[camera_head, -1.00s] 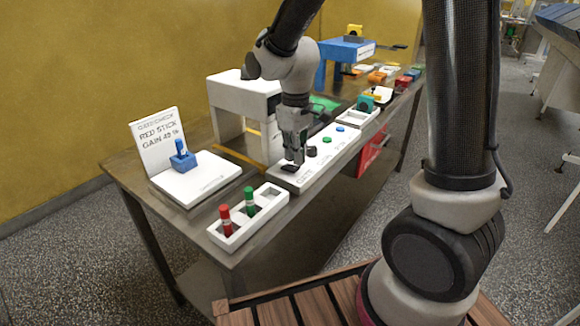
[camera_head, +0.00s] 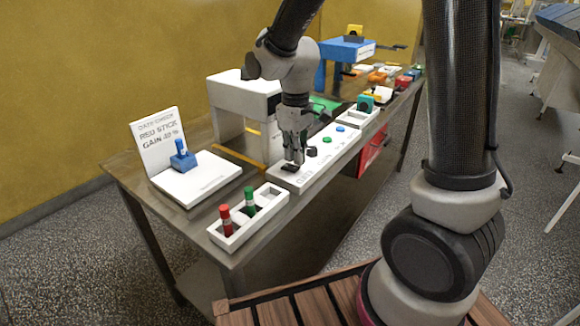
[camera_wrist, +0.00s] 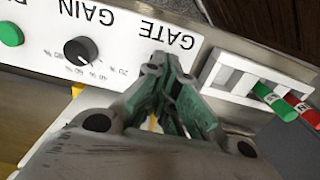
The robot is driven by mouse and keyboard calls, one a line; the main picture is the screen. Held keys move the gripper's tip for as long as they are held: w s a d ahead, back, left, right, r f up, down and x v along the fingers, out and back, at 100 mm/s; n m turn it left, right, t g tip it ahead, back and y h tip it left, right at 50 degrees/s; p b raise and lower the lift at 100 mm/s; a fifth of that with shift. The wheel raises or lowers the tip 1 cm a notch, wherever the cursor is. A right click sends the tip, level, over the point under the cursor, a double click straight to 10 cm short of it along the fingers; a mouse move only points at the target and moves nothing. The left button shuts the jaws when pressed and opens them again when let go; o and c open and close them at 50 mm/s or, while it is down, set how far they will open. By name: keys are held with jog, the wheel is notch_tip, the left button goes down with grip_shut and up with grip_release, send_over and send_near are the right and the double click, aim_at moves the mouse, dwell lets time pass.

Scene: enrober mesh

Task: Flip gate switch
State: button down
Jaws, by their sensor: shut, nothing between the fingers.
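The white control panel (camera_head: 322,163) lies on the steel table, with a black gate switch (camera_head: 289,167) at its near left end. My gripper (camera_head: 295,162) is shut and empty, its fingertips pointing down right at the switch; whether they touch it I cannot tell. In the wrist view the panel (camera_wrist: 125,45) shows the printed words GATE and GAIN upside down. My gripper (camera_wrist: 163,62) covers the switch there, so its position is hidden. A black gain knob (camera_head: 311,151), a green button (camera_head: 327,139) and a blue button (camera_head: 340,128) follow along the panel.
A white rack (camera_head: 236,236) with a red stick (camera_head: 226,219) and a green stick (camera_head: 249,200) stands near the table's front corner. A sign (camera_head: 157,142) reads RED STICK, GAIN and a number.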

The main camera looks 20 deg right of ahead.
aim_at(295, 168)
jog(key=shift+f, duration=1.1)
dwell(0.6)
jog(key=shift+r, duration=3.5)
